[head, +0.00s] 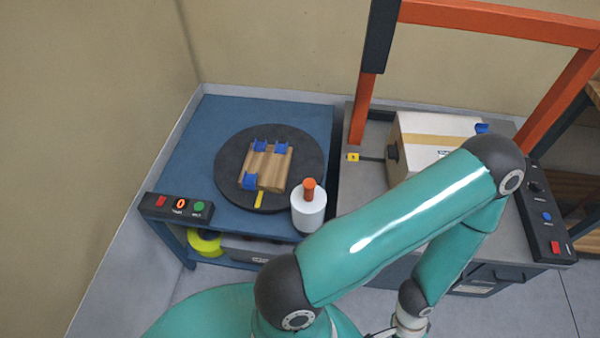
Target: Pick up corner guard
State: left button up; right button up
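Blue corner guards sit on the corners of a wooden stack (272,166) on a round black turntable (228,172). One guard (259,145) is at the far left corner, a second (281,147) at the far right, and a third (249,181) at the near left. The near right corner shows no blue guard. Another small blue piece (482,128) shows at the far right of a cardboard box (425,130), partly hidden by my arm. One of my teal arms crosses the view, its wrist leaving at the bottom edge. Neither gripper is in view.
A white bottle with an orange top (308,212) stands at the turntable's near right. A button panel (180,208) edges the blue table (210,115). An orange frame (480,18) rises over the grey bench (362,185). The blue table's far left is clear.

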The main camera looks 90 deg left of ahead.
aim_at(249, 180)
jog(key=u, duration=0.6)
jog(key=k, duration=0.75)
jog(key=z, duration=1.4)
jog(key=i, duration=0.1)
jog(key=u, duration=3)
jog(key=i, duration=0.5)
jog(key=z, duration=0.25)
jog(key=k, duration=0.55)
jog(key=u, duration=0.25)
jog(key=i, duration=0.8)
jog(key=z, duration=0.05)
